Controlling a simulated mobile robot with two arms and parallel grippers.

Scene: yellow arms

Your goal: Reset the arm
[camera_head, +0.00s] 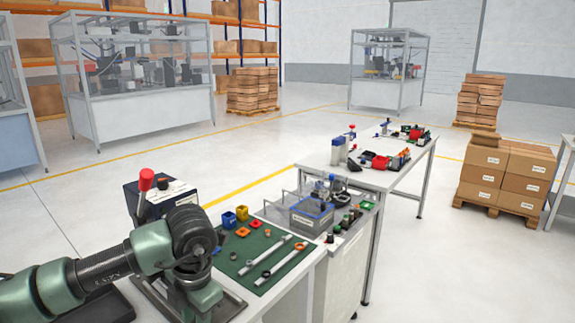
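A dark green and black jointed arm (148,260) comes in from the lower left. It bends at a thick dark joint (192,232) over the near workbench, and a green lower part (197,290) sits below that joint near a dark plate. I cannot tell whether this arm is mine or a fixture of the bench. No gripper fingers show on it. My left and right grippers are not in view.
A green mat (255,252) with metal bars and small coloured parts lies on the near bench, beside a grey bin (311,215). A red-knobbed lever (146,182) stands behind the arm. A second table (385,170) is beyond. Stacked cartons (505,172) stand right; floor between is clear.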

